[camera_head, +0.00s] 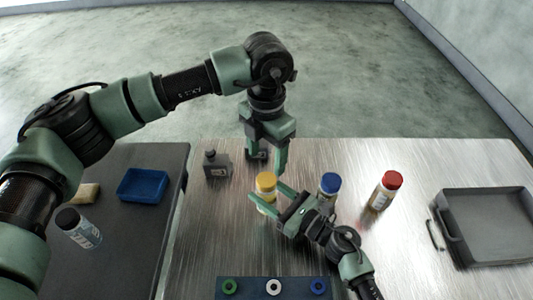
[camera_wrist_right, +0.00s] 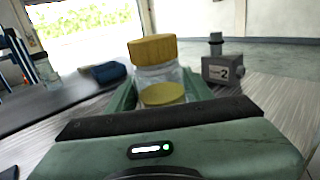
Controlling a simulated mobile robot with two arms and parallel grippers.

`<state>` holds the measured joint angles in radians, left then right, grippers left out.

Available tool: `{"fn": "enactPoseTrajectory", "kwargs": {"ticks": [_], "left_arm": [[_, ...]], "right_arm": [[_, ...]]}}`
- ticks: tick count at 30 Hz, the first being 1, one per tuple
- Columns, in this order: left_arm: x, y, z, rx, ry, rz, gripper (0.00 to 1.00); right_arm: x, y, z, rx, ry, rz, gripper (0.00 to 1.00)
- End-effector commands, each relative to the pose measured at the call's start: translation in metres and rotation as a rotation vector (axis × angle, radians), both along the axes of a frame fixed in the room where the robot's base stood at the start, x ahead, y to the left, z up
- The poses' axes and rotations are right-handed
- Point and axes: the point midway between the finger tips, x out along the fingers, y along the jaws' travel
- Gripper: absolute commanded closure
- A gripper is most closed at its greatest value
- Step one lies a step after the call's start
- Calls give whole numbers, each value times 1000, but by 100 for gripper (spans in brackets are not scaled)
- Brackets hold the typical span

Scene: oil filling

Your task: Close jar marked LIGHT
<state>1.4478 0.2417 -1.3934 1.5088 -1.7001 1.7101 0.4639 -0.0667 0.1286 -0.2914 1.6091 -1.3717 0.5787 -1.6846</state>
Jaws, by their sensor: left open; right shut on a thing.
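A clear jar (camera_wrist_right: 160,76) with a yellow lid (camera_head: 266,180) stands on the metal table, yellow contents inside. In the right wrist view the yellow lid (camera_wrist_right: 152,48) sits at the jar's mouth; I cannot tell whether it is tight. My right gripper (camera_head: 270,200) is shut on this jar, fingers on both sides below the lid. My left gripper (camera_head: 266,163) points down, open and empty, just behind and above the lid. A blue-lidded jar (camera_head: 329,184) and a red-lidded jar (camera_head: 387,189) stand to the right. No LIGHT marking is readable.
A dark strip (camera_head: 250,291) with green, white and blue rings lies at the front. A grey tray (camera_head: 487,262) is at right. The dark side table (camera_head: 130,265) holds a blue tray (camera_head: 143,183) and a bottle (camera_head: 80,229).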

Motion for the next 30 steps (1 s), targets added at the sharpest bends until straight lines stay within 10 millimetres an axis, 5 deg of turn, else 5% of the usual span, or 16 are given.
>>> {"fn": "enactPoseTrajectory", "kwargs": {"ticks": [5, 19, 30], "left_arm": [[0, 0, -8, 0, 3, -1, 37], [0, 0, -72, 1, 2, 0, 37], [0, 0, -80, 0, 0, -2, 37]], "right_arm": [[0, 0, 0, 0, 0, 0, 100], [0, 0, 0, 0, 0, 0, 100], [0, 0, 0, 0, 0, 0, 100]]}}
